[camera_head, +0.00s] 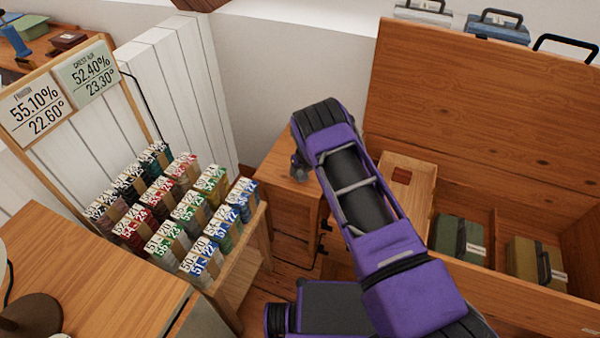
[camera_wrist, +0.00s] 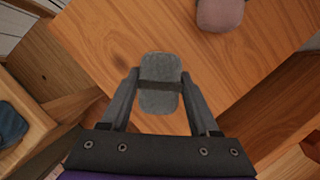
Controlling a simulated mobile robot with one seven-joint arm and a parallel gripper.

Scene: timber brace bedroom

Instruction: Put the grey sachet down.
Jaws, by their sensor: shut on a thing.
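The grey sachet (camera_wrist: 158,101), a rounded pad with a dark band across its middle, is between the fingers of my gripper (camera_wrist: 160,78) in the wrist view. My gripper is shut on it, one finger on each side. Both are over a wooden top (camera_wrist: 235,65); I cannot tell whether the sachet touches it. In the head view the small wooden cabinet (camera_head: 285,180) stands below the end of my arm, and my arm hides the sachet.
A pinkish rounded object (camera_wrist: 220,14) lies on the wooden top, beyond the sachet. An open wooden chest (camera_head: 470,100) with cases inside stands at right. A rack of numbered packets (camera_head: 180,210) stands at left. Bare wood shows right of the sachet.

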